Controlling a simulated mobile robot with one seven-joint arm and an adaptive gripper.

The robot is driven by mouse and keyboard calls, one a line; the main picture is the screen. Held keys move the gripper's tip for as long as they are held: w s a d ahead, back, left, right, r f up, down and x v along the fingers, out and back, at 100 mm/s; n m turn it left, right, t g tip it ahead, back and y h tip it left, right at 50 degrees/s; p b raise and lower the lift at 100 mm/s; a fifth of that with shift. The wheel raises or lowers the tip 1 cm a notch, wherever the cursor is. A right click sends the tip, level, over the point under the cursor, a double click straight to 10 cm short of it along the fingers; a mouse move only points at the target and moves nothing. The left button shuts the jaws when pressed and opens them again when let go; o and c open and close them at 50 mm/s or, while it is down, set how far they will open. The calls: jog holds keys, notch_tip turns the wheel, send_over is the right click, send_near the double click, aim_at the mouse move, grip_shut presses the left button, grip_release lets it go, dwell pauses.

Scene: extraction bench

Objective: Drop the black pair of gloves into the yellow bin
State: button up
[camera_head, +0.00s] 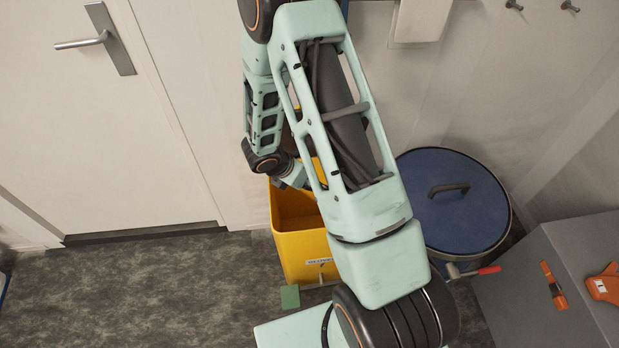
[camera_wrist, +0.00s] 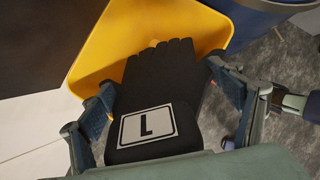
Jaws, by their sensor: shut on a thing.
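The yellow bin (camera_head: 303,250) stands on the floor against the wall, partly behind my arm in the head view. In the wrist view its yellow inner wall (camera_wrist: 150,40) shows just beyond the gloves. The black gloves (camera_wrist: 165,85) carry a white label with an "L". My gripper (camera_wrist: 172,100) is shut on the gloves, with a finger on each side of them. The gloves reach over the bin's opening in the wrist view. In the head view my arm hides the gripper and the gloves.
A blue-lidded round drum (camera_head: 455,205) stands right of the bin. A grey cabinet (camera_head: 560,280) with orange items on it is at the lower right. A white door (camera_head: 100,130) is at the left. The dark floor at the lower left is mostly clear.

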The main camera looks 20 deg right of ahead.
jog(key=shift+f+b, duration=0.5)
jog(key=shift+b, duration=0.35)
notch_tip(320, 180, down, 13)
jog(key=b, duration=1.3)
jog(key=shift+r, duration=0.1)
jog(key=o, duration=1.2)
jog(key=shift+c, duration=0.2)
jog(key=v, duration=1.2)
